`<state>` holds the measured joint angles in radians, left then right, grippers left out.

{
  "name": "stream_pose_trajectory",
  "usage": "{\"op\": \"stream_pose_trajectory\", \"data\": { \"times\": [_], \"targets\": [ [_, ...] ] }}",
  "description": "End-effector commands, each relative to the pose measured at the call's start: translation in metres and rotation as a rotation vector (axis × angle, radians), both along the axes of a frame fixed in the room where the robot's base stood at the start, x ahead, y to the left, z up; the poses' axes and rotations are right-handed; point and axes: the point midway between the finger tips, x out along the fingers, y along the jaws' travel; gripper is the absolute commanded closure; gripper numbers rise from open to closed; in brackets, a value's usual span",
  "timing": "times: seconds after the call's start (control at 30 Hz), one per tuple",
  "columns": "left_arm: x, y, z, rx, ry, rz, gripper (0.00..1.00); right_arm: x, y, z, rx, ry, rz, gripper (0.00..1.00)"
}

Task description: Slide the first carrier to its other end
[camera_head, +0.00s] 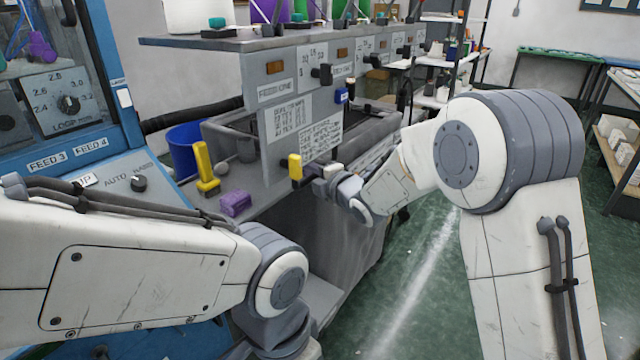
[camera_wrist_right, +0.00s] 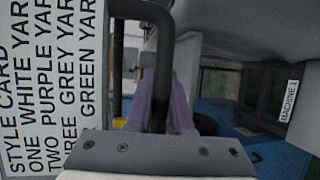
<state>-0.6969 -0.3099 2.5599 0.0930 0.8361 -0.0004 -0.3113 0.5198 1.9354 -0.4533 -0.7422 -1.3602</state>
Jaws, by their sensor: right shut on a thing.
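A carrier with a yellow upright block (camera_head: 295,167) is at the front edge of the machine, below the style card. My right gripper (camera_head: 312,174) reaches it from the right and is shut on it; the exact contact is small and partly hidden. In the right wrist view a dark bent bar (camera_wrist_right: 160,60) crosses close in front of the gripper. A second yellow upright piece (camera_head: 205,165) stands farther left, apart from the gripper. My left arm crosses the lower left, and its gripper is out of view.
The style card (camera_head: 305,125) hangs close beside the right gripper and shows large in the wrist view (camera_wrist_right: 50,80). A blue bin (camera_head: 186,148) stands behind. Open green floor lies right.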

Motion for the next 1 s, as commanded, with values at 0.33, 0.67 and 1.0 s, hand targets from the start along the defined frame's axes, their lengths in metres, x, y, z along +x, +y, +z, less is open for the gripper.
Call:
{"op": "stream_pose_trajectory", "data": {
  "times": [0.33, 0.67, 1.0],
  "targets": [
    [0.000, 0.000, 0.032, 0.000, 0.000, 0.000, 1.00, 0.002, 0.005, 0.082, 0.013, -0.019, 0.003, 1.00],
    [0.000, 0.000, 0.063, 0.000, 0.000, 0.000, 1.00, 0.002, 0.005, 0.146, 0.013, -0.019, 0.004, 1.00],
    [0.000, 0.000, 0.102, 0.000, 0.000, 0.000, 1.00, 0.001, 0.005, 0.211, 0.011, -0.018, 0.005, 1.00]
  ]
}}
